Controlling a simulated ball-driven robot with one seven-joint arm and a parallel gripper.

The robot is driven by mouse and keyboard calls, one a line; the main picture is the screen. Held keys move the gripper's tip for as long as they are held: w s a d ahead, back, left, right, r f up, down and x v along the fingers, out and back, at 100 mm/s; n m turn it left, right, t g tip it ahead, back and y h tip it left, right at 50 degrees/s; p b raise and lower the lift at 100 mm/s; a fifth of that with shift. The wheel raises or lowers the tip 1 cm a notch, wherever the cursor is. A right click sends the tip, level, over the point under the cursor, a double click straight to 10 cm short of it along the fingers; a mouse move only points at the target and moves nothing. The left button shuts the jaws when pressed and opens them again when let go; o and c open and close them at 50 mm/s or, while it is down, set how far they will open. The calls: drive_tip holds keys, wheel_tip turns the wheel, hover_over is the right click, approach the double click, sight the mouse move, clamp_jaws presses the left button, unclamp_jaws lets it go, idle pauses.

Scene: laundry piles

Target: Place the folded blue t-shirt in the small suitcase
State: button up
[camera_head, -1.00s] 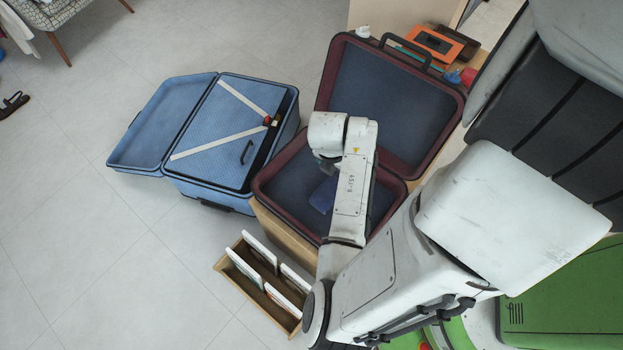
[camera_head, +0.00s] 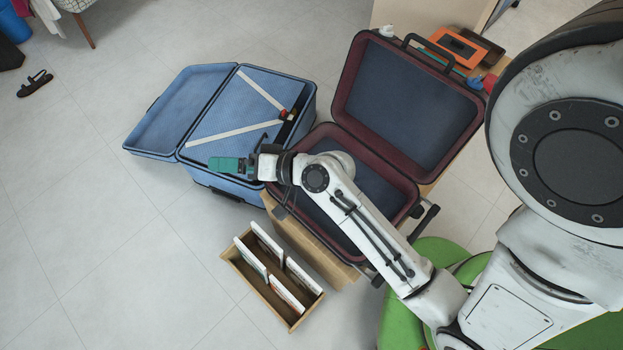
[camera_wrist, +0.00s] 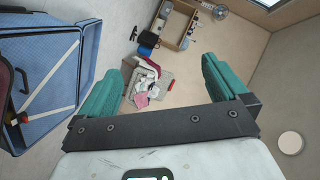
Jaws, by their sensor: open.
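An open maroon suitcase (camera_head: 344,133) with a dark blue lining stands on a wooden box, its lid raised toward the back right. My arm crosses over its lower half and hides part of the inside. No folded blue t-shirt can be made out now; whether it lies under my arm cannot be told. My gripper (camera_head: 225,165), with teal fingers, is to the left of the maroon suitcase, over the near edge of a blue suitcase in the picture. In the wrist view my gripper (camera_wrist: 162,70) is open, with nothing between its fingers.
The open blue suitcase (camera_head: 160,125) with white straps lies left of the maroon one; it also shows in the wrist view (camera_wrist: 58,70). A wooden crate (camera_head: 258,290) with upright white items stands in front. An orange object (camera_head: 457,47) lies behind the lid.

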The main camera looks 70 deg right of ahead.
drive_tip(key=s+a+f+n+g+y, duration=0.2)
drive_tip(key=s+a+f+n+g, duration=0.3)
drive_tip(key=f+n+g, duration=0.1)
drive_tip(key=s+d+n+g+h, duration=0.1)
drive_tip(key=s+d+n+g, duration=0.1)
drive_tip(key=s+g, duration=0.2)
drive_tip(key=s+d+f+n+g+h, duration=0.1)
drive_tip(key=s+n+g+h, duration=0.1)
drive_tip(key=s+g, duration=0.2)
drive_tip(key=s, duration=0.3)
drive_tip(key=shift+s+d+n+h, duration=0.3)
drive_tip(key=shift+d, duration=0.1)
